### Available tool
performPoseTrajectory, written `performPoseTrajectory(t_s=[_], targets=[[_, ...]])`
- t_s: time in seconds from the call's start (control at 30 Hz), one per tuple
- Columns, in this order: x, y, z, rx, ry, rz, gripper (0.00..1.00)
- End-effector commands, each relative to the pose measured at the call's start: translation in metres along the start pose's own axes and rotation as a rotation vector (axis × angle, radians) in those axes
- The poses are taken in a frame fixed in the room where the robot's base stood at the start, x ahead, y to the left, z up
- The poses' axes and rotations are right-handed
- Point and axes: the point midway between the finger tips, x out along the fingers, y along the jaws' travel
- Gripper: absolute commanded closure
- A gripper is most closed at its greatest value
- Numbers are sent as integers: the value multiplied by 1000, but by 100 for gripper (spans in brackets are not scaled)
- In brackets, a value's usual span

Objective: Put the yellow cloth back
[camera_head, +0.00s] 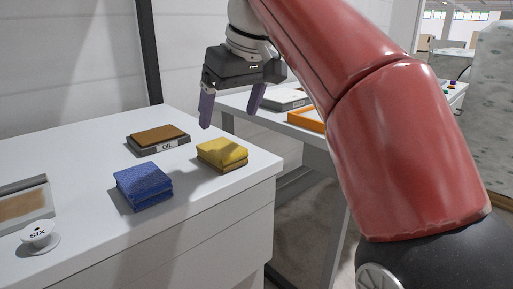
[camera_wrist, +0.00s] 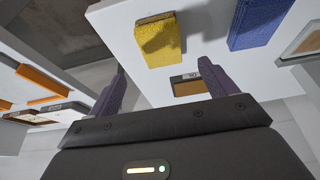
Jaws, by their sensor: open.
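The folded yellow cloth (camera_head: 222,153) lies on the white cabinet top near its right corner, and it also shows in the wrist view (camera_wrist: 160,42). My gripper (camera_head: 229,112) is open and empty, with its purple fingers above the cabinet top and behind the yellow cloth. In the wrist view the fingers (camera_wrist: 163,82) are spread apart, with nothing between them. A grey tray (camera_head: 158,140) with a brown pad and a label reading OIL sits behind the yellow cloth to the left. It also shows in the wrist view (camera_wrist: 188,86).
A folded blue cloth (camera_head: 143,187) lies left of the yellow one. A white round piece marked SIX (camera_head: 38,236) and a framed brown pad (camera_head: 24,203) are at the left. A second table to the right bears an orange tray (camera_head: 306,119).

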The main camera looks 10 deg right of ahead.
Motion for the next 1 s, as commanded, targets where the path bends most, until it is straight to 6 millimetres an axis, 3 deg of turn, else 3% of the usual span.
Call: performPoseTrajectory(t_s=[0.17,0.27,0.57,0.8,0.9,1.0], targets=[[2,2,9,25,2,11,16],[10,6,30,79,8,35,16],[68,16,142,305,44,143,16],[140,9,252,465,78,221,16],[163,4,283,505,90,240,16],[178,1,302,528,95,252,16]])
